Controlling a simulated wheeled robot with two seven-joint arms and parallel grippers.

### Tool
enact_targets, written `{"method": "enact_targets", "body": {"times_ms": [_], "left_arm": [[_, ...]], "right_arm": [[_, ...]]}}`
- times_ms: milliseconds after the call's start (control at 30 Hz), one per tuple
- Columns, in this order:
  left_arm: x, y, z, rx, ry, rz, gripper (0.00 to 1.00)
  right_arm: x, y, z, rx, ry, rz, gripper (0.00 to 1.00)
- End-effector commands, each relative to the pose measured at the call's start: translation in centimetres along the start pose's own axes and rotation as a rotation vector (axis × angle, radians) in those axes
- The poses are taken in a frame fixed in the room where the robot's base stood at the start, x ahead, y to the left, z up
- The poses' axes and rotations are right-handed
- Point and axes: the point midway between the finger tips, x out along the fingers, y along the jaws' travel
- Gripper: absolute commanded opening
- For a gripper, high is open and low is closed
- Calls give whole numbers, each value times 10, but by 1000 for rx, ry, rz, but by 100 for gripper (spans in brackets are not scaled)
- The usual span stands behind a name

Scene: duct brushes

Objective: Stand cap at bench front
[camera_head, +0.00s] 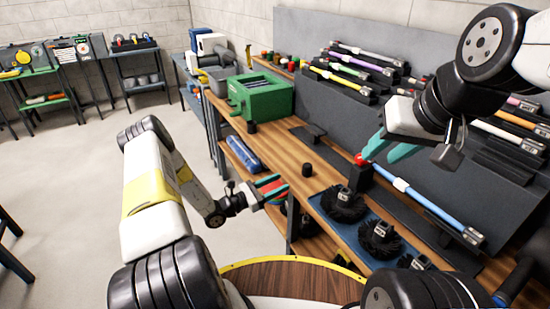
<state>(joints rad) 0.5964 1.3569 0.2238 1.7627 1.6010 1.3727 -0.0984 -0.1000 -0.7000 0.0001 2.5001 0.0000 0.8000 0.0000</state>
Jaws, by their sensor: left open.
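A small dark cap (308,170) stands on the wooden bench top (277,152), near its front edge. Another small dark cap (252,127) stands further back, in front of the green box.
Black round brushes (343,203) sit on a blue mat (318,207) at the bench front. A green box (262,95) stands on the bench's far part. Several coloured rods (370,62) rest on the back panel. A blue roll (243,153) lies on the lower shelf.

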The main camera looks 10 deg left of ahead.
Motion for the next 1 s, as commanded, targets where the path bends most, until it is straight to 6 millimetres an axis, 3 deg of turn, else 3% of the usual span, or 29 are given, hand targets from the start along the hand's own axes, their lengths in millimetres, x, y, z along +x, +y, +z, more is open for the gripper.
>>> {"method": "enact_targets", "body": {"times_ms": [133, 233, 433, 700, 1000], "left_arm": [[16, -16, 52, 126, 43, -179, 50], [24, -39, 96, 251, 98, -350, 50], [19, -90, 170, 522, 226, -664, 50], [-19, -146, 248, 932, 424, -1002, 50], [-82, -183, 320, 1440, 659, -1236, 50]], "right_arm": [[0, 0, 0, 0, 0, 0, 36], [0, 0, 0, 0, 0, 0, 36], [0, 0, 0, 0, 0, 0, 36], [0, 0, 0, 0, 0, 0, 36], [0, 0, 0, 0, 0, 0, 36]]}}
